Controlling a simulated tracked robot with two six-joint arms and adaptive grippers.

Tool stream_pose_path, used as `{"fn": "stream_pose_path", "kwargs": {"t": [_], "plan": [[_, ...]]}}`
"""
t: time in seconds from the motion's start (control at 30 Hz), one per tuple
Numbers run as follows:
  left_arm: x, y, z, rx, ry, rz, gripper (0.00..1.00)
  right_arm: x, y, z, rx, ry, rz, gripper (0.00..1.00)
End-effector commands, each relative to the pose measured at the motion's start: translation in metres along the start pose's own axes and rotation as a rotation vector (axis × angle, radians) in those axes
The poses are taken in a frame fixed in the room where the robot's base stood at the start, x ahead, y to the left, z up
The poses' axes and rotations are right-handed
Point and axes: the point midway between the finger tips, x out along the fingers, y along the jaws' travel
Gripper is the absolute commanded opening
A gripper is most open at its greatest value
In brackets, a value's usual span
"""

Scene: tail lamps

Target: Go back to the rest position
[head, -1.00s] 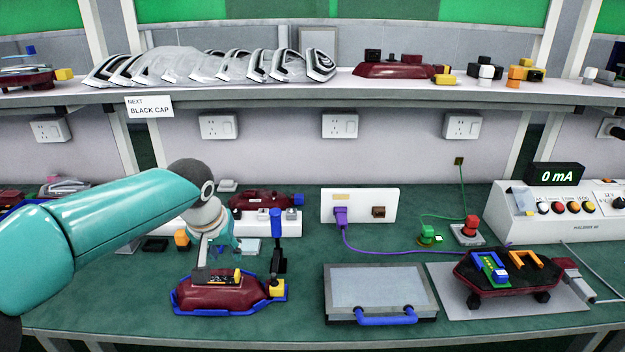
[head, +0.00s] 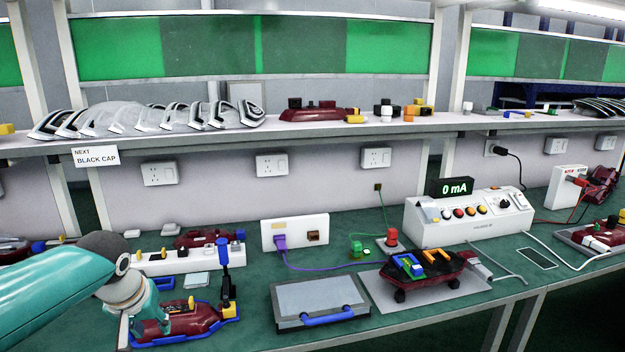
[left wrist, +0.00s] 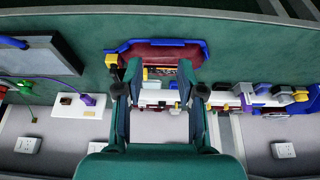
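A dark red tail lamp (head: 178,321) lies in a blue cradle (head: 215,328) at the front left of the bench. A yellow piece (head: 191,303) shows on its top. My left gripper (head: 138,313) is beside the lamp's left end in the head view, partly cut off by my teal arm. In the left wrist view the two fingers (left wrist: 158,88) are apart with nothing between them. The lamp (left wrist: 165,54) in its blue cradle shows beyond the fingertips. My right gripper is in neither view.
A blue-handled tool (head: 224,255) stands upright close behind the lamp. A grey case (head: 318,296) lies to its right, then a lamp on a grey mat (head: 385,295). A white panel (head: 294,233) with a purple plug stands behind. A shelf (head: 250,134) runs above the bench.

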Motion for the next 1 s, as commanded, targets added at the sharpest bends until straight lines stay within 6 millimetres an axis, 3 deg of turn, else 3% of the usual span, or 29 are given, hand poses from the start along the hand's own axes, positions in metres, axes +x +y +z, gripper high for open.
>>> {"fn": "stream_pose_path", "kwargs": {"t": [0.1,0.27,0.57,0.67,0.77,0.9,1.0], "plan": [[-0.002,-0.005,-0.002,-0.008,-0.020,-0.009,0.38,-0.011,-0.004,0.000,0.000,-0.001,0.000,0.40],[0.028,-0.006,0.015,0.003,-0.121,-0.031,0.38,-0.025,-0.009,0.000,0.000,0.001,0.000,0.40],[0.088,0.010,0.087,0.038,-0.357,-0.015,0.38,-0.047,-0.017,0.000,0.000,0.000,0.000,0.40],[0.112,0.023,0.126,0.051,-0.445,0.021,0.38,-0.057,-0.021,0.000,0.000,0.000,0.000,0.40],[0.134,0.041,0.181,0.061,-0.546,0.081,0.38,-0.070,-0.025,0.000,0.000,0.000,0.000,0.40],[0.152,0.073,0.281,0.044,-0.677,0.204,0.38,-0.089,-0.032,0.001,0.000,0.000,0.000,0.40],[0.150,0.094,0.352,0.005,-0.720,0.286,0.38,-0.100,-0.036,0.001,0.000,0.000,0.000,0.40]]}}
